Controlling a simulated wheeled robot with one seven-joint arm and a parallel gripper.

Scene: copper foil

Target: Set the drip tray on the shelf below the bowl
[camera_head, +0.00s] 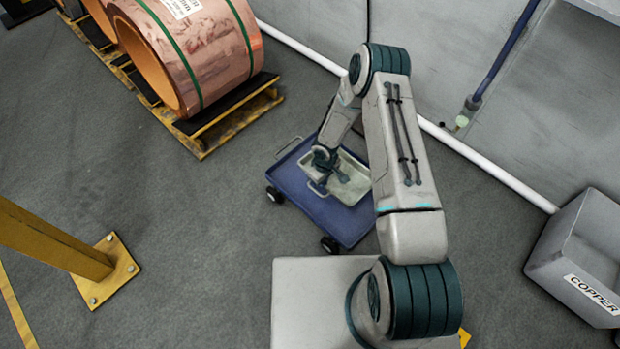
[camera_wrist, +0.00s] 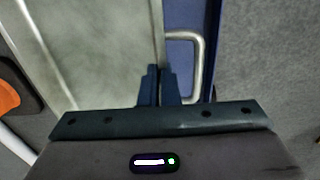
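The drip tray (camera_head: 352,188) is a pale, shallow metal tray on the blue cart (camera_head: 310,204). A wire loop handle (camera_head: 318,188) stands out from its side. In the wrist view the tray (camera_wrist: 100,45) fills the left, with the handle (camera_wrist: 203,65) to the right of its rim. My gripper (camera_wrist: 159,72) has its fingers close together, and the tray's rim runs in between the tips. In the head view my gripper (camera_head: 332,176) is over the tray's left side. Whether the tray is lifted off the cart is unclear. The bowl and the shelf are not recognisable in view.
Copper coils (camera_head: 195,50) sit on a wooden pallet (camera_head: 225,118) at upper left. A yellow post (camera_head: 50,240) stands at left. A grey bin marked COPPER (camera_head: 575,245) is at right. A white pipe (camera_head: 490,172) runs along the wall. Floor between post and cart is clear.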

